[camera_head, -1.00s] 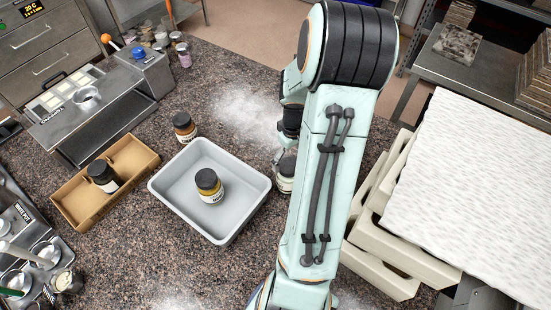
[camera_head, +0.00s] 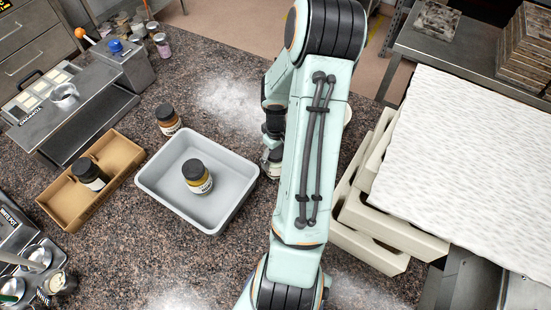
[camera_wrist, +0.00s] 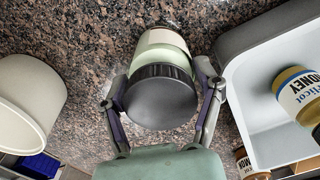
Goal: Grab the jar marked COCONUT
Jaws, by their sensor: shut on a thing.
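My gripper (camera_wrist: 163,97) is shut on a jar (camera_wrist: 172,58) with a black lid, a pale green body and a whitish label; no words on it can be read. The fingers are on either side of it near the lid. In the head view my arm hides most of the gripper, and part of the held jar (camera_head: 271,168) shows beside the arm, right of the grey tray. I cannot tell whether it touches the counter. No label reading COCONUT is legible.
The grey tray (camera_head: 233,201) holds a black-lidded jar (camera_head: 198,182), labelled HONEY in the wrist view (camera_wrist: 300,97). Another jar (camera_head: 168,119) stands behind the tray. A brown box (camera_head: 127,160) holds a dark-lidded jar (camera_head: 90,174). A white round container (camera_wrist: 30,100) stands left.

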